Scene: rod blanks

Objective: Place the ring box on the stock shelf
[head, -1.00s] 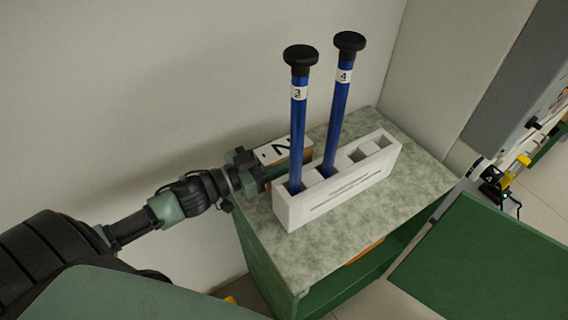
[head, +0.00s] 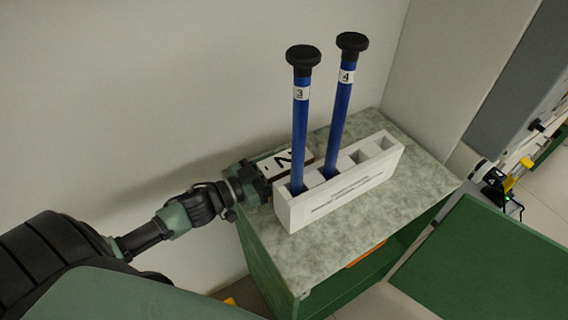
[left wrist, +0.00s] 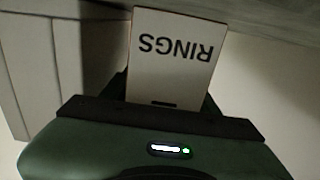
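The ring box (head: 284,161) has a white lid with dark lettering; in the left wrist view its label (left wrist: 180,50) reads RINGS, upside down. It is behind the white rack at the cabinet's wall side, and the rack hides its lower part. My left gripper (head: 262,182) is at its left end. The box sits between the fingers, so the gripper looks shut on it. Whether the box touches the top is hidden. The green cabinet (head: 270,255), with a mottled top (head: 345,227) and an open space below, may be the stock shelf. My right gripper is not in view.
The white rack (head: 340,200) holds two upright blue rods, labelled 3 (head: 300,130) and 4 (head: 340,120), with black knobs; its right slots are empty. The wall stands close behind. A green panel (head: 490,265) is at the right. The cabinet top's front strip is clear.

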